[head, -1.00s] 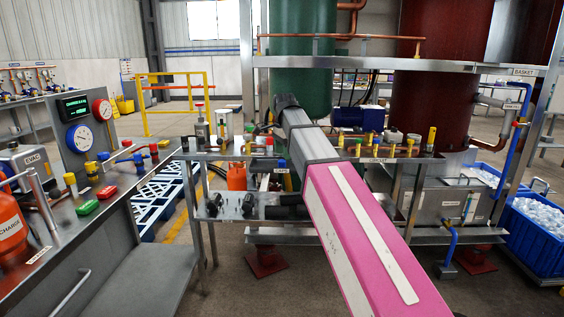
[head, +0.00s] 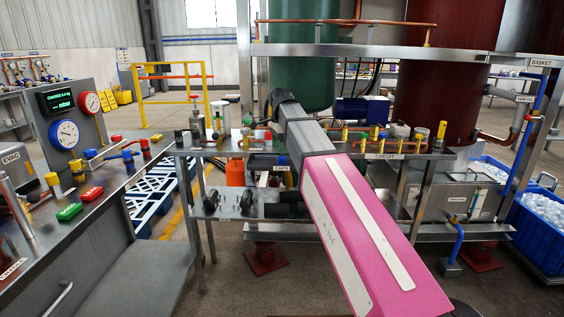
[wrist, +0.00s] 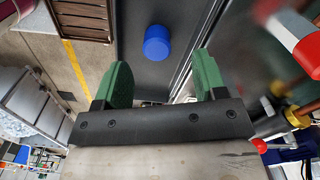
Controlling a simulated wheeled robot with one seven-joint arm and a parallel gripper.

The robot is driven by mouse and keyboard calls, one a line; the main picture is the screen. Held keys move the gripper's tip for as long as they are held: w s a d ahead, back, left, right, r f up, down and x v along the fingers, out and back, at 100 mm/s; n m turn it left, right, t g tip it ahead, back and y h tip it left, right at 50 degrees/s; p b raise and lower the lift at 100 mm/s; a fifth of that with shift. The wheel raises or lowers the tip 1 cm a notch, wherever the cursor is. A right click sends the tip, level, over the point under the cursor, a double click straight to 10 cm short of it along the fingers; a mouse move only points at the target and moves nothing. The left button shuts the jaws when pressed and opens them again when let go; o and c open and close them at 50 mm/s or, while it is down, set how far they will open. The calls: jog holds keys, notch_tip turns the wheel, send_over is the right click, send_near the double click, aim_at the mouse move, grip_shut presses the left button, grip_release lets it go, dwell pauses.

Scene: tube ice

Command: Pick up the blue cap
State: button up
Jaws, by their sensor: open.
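The blue cap (wrist: 157,43) shows in the wrist view as a short blue cylinder on a dark grey flat surface. It lies at the top centre, just beyond my gripper (wrist: 163,60). My gripper's two green fingers are spread wide with nothing between them, and the cap is apart from both, roughly in line with the gap. In the head view my pink and grey arm reaches forward to the steel bench, and my gripper is hidden behind the arm.
The steel bench (head: 395,155) carries valves and copper pipe fittings close to the arm. Dark fittings (head: 245,200) lie on its lower shelf. A gauge console (head: 65,125) stands left, blue ice bins (head: 540,235) right. In the wrist view, a red-tipped pipe (wrist: 300,45) is right of the fingers.

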aim_at(282, 157)
jog(key=shift+s+d+f, duration=0.1)
jog(key=shift+d+f, duration=0.05)
jog(key=shift+f, duration=1.15)
jog(key=shift+s+d+f, duration=0.1)
jog(key=shift+f, duration=1.2)
grip_shut()
